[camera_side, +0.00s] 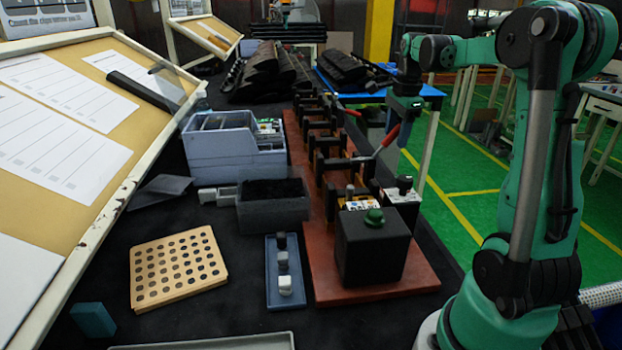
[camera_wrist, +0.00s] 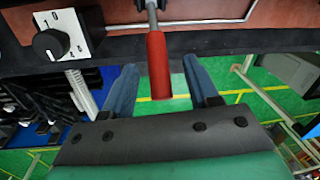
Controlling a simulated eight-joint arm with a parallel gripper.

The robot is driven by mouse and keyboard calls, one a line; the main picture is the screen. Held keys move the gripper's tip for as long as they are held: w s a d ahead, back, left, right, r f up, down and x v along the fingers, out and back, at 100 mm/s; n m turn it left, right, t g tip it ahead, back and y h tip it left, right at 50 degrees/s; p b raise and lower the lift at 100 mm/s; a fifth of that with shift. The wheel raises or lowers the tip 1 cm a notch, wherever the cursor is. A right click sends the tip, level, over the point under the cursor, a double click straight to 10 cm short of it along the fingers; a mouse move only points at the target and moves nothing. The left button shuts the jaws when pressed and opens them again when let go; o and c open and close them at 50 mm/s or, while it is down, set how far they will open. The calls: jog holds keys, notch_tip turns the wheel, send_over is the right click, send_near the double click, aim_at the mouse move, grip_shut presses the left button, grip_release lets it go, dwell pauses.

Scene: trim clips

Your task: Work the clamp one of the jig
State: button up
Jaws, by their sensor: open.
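The jig is a long reddish-brown base (camera_side: 325,270) with a row of black posts and clamps along it. A red clamp handle (camera_side: 390,136) on a metal rod sticks out from its right side; a second red handle (camera_side: 350,112) shows farther back. My gripper (camera_side: 401,125) is at the jig's right edge, close to the nearer handle. In the wrist view a red handle (camera_wrist: 157,72) lies between the two spread fingers of my gripper (camera_wrist: 160,66), with gaps on both sides. Whether the handle is level with the fingertips in depth is hard to tell.
A white box with a black dial (camera_wrist: 62,36) sits left of the handle in the wrist view. A black box with a green button (camera_side: 372,250) stands at the jig's near end. Grey bins (camera_side: 272,212) and a perforated wooden board (camera_side: 178,268) lie left of the jig.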

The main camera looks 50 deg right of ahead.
jog(key=shift+f, duration=0.1)
jog(key=shift+c, duration=0.2)
grip_shut()
dwell(1.2)
